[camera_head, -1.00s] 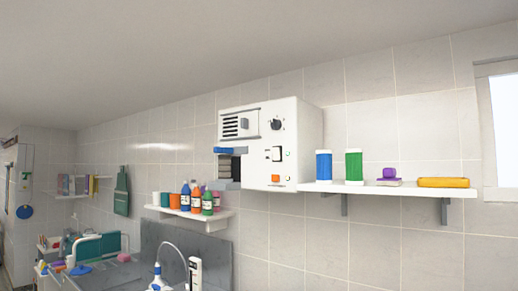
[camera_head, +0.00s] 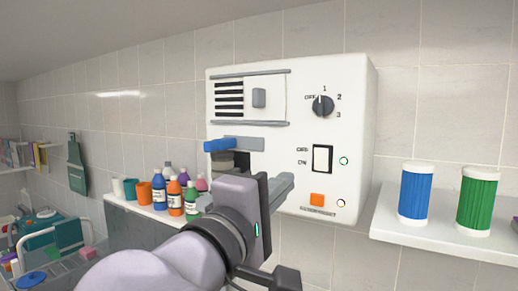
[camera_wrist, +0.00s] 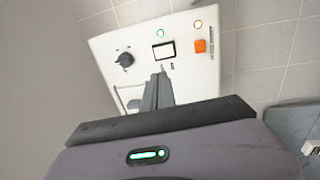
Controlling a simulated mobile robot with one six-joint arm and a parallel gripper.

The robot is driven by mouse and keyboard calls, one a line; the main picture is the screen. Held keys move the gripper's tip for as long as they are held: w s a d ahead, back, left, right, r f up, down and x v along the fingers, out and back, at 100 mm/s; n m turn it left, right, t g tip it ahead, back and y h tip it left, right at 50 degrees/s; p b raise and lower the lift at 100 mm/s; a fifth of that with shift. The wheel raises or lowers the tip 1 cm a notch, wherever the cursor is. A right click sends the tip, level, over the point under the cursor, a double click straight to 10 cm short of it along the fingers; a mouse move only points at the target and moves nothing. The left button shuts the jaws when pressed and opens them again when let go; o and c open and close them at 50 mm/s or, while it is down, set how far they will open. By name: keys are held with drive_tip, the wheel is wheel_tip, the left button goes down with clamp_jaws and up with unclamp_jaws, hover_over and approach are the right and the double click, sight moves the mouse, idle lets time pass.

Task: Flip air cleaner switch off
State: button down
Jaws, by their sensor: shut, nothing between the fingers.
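The air cleaner (camera_head: 245,135) is a white box on the tiled wall. Its rocker switch (camera_head: 322,158) is a light plate in a black frame, with OFF and ON labels to its left and a green lamp (camera_head: 344,161) to its right. In the wrist view the switch (camera_wrist: 163,51) lies just beyond the fingertips, with the green lamp (camera_wrist: 160,33) lit. My gripper (camera_head: 287,181) is shut and empty, left of and below the switch in the head view. It also shows in the wrist view (camera_wrist: 160,76). I cannot tell whether the fingertips touch the panel.
A dial (camera_head: 323,105) sits above the switch and an orange button (camera_head: 317,200) below it. A blue-ended lever (camera_head: 217,145) projects at left. A right shelf (camera_head: 440,240) holds blue (camera_head: 415,192) and green (camera_head: 474,200) canisters. Bottles (camera_head: 174,194) stand at lower left.

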sight(319, 153)
drive_tip(key=p+x, duration=0.1)
drive_tip(key=x, duration=1.2)
drive_tip(key=shift+w+d+r, duration=0.1)
drive_tip(key=shift+d, duration=0.35)
